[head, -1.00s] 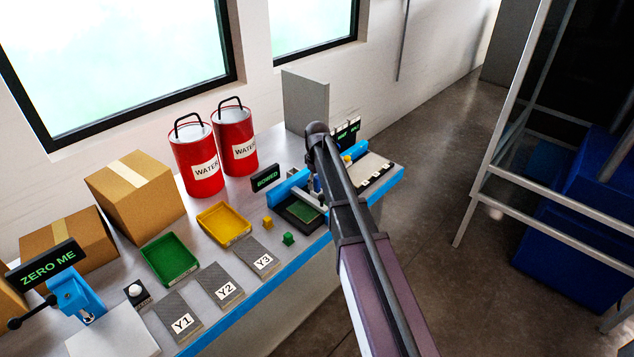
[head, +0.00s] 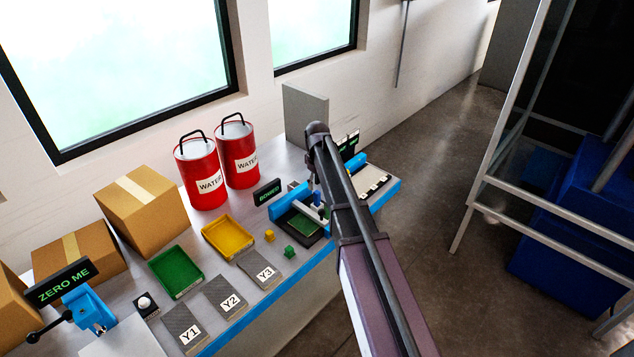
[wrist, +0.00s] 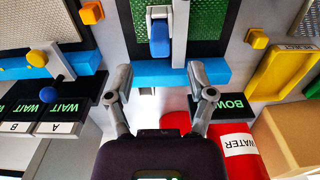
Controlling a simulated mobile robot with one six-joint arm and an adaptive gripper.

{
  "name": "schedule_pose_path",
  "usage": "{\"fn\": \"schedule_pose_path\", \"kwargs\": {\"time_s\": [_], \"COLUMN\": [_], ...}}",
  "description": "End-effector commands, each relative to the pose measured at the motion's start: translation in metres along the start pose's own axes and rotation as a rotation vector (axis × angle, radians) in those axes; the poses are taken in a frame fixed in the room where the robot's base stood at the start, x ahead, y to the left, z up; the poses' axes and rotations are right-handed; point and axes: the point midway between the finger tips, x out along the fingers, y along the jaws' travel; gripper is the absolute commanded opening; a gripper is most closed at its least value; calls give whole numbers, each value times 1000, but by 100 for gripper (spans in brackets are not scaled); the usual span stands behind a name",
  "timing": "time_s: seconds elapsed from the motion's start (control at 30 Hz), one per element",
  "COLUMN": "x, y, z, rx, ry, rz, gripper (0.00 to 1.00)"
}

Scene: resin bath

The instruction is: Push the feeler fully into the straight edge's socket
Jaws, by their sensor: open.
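The straight edge is a long blue bar (wrist: 139,74) across the wrist view; in the head view its blue bar (head: 289,204) is partly behind my arm. A blue-knobbed piece (wrist: 160,40) in a grey bracket (wrist: 180,30) sits at the bar over a green mesh plate (wrist: 210,22); it looks like the feeler and socket, but I cannot tell how deep it sits. My gripper (wrist: 161,85) is open and empty, its fingers apart at the bar's near side, with the blue knob beyond the gap between them. The head view mostly hides my gripper behind my arm.
A yellow-and-blue knobbed piece (wrist: 48,66) and black WAIT signs (wrist: 58,112) stand left of my gripper. The BOWED sign (head: 267,192), red WATER cans (head: 239,155) and yellow tray (head: 228,238) are close by. A yellow cube (head: 269,236) and green cube (head: 290,252) lie on the bench.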

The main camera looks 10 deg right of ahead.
Motion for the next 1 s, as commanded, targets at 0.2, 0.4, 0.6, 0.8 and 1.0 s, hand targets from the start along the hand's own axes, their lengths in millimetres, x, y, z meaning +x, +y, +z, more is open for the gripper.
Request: {"fn": "schedule_pose_path", "kwargs": {"time_s": [0.2, 0.4, 0.6, 0.8, 1.0], "x": [-22, -31, -33, -33, -33], "y": [0, 0, 0, 0, 0], "z": [0, 0, 0, 0, 0], "rx": [0, 0, 0, 0, 0], "ry": [0, 0, 0, 0, 0], "rz": [0, 0, 0, 0, 0], "gripper": [70, 70, 70, 70, 70]}}
